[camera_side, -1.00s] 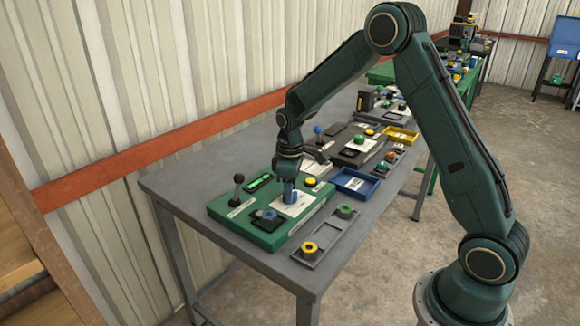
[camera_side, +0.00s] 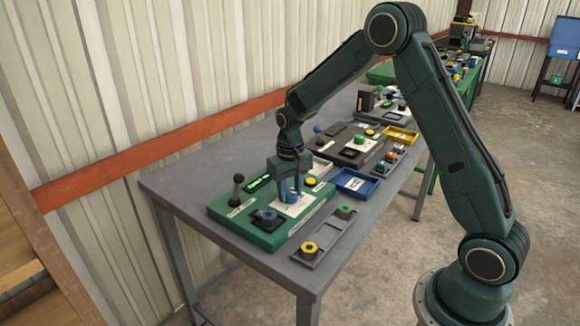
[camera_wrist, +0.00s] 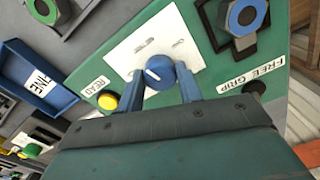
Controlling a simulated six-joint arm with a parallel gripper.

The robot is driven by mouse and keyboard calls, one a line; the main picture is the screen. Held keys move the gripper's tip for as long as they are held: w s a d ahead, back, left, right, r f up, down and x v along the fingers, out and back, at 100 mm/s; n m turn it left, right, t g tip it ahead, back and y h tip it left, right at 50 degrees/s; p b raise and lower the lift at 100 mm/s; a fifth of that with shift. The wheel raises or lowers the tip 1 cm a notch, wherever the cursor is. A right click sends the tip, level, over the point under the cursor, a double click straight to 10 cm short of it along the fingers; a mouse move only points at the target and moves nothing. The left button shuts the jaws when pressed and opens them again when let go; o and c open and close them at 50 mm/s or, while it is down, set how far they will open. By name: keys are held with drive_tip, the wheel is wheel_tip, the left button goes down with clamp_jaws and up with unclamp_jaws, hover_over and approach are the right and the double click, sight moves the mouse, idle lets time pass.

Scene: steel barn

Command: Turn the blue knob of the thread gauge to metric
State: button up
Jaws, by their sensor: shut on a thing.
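The thread gauge is a green box (camera_side: 228,215) on the near end of the grey table. Its blue knob (camera_wrist: 160,73) stands on a white plate (camera_wrist: 140,45) and carries a white pointer line. Faint marks on the plate are too small to read. My gripper (camera_wrist: 161,86) has its two blue fingers on either side of the knob, shut on it. In the side view my gripper (camera_side: 291,190) points down over the white plate, and its fingers mostly hide the knob.
A black ball lever (camera_side: 238,180), a lit green display (camera_side: 259,183) and a yellow button (camera_wrist: 108,101) are on the box. A blue-ringed part (camera_wrist: 243,16) sits near its front. A grey tray (camera_side: 325,240) and a blue bin (camera_side: 355,183) stand to the right.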

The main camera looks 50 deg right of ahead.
sight(290, 192)
drive_tip(key=shift+m, duration=1.4)
drive_tip(key=shift+w, duration=0.1)
drive_tip(key=o, duration=1)
drive_tip(key=shift+r, duration=0.1)
wheel_tip(290, 192, up, 14)
drive_tip(key=shift+f, duration=0.15)
